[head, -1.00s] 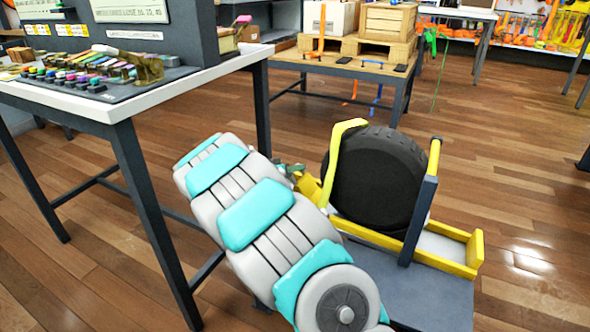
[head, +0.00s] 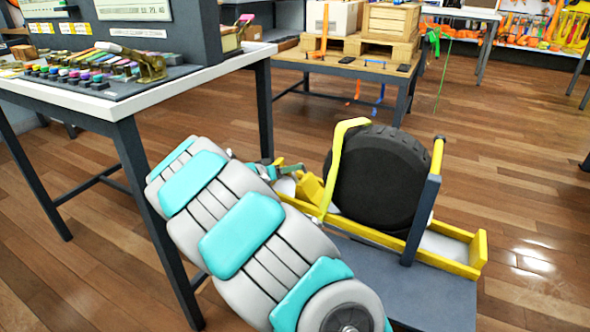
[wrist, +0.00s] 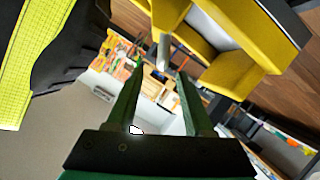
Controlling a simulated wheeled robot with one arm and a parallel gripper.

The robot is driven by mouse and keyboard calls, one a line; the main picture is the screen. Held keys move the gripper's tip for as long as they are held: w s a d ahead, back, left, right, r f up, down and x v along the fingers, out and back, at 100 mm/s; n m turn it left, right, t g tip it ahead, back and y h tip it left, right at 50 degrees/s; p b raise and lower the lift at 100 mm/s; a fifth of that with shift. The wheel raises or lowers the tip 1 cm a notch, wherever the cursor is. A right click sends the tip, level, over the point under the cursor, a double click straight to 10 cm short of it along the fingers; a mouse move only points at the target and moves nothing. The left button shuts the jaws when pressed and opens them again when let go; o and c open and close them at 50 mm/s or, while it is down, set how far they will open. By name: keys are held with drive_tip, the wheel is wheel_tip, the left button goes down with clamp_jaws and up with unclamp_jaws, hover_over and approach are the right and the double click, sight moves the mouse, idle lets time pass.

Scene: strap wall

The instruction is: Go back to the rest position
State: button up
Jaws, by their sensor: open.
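My gripper (wrist: 157,76) is open in the wrist view, with two dark green fingers apart and nothing clearly held between them. In the head view my gripper (head: 283,170) is small and partly hidden behind my grey and turquoise arm, at the left side of a yellow frame (head: 440,264). The frame holds a black tire (head: 378,182) upright, with a yellow strap (head: 338,160) at its left edge. In the wrist view the yellow frame (wrist: 268,45) fills the upper right, close to the fingers, and the tire (wrist: 70,45) with the strap (wrist: 30,60) fills the upper left.
A white-topped table (head: 118,108) with a board of coloured pieces stands at the left, its leg close to my arm. A wooden table (head: 330,66) with crates and a pallet stands behind. A dark grey platform (head: 420,292) lies in front. The wooden floor at the right is clear.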

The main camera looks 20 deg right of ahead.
drive_tip(key=shift+v, duration=1.25)
drive_tip(key=s+d+r+g+y+p, duration=0.1)
drive_tip(key=s+r+g, duration=0.1)
drive_tip(key=s, duration=0.6)
drive_tip(key=s+d+r+g+y, duration=0.1)
drive_tip(key=s+d+g, duration=0.1)
drive_tip(key=s, duration=0.6)
drive_tip(key=s+d+r+g+y+p, duration=0.1)
drive_tip(key=s+r+g, duration=0.15)
drive_tip(key=s, duration=0.55)
drive_tip(key=s+a+f+n+g+y, duration=0.1)
drive_tip(key=s+a+n+y, duration=0.2)
drive_tip(key=s+a, duration=0.6)
drive_tip(key=s+a+f+n+y+p, duration=0.1)
drive_tip(key=s+a+n+y, duration=0.2)
drive_tip(key=s, duration=1.1)
drive_tip(key=a+y, duration=0.3)
drive_tip(key=a, duration=0.3)
drive_tip(key=shift+s+a+f+n+g, duration=0.25)
drive_tip(key=shift+a+f+n+g, duration=0.05)
drive_tip(key=shift+a+f+g, duration=0.1)
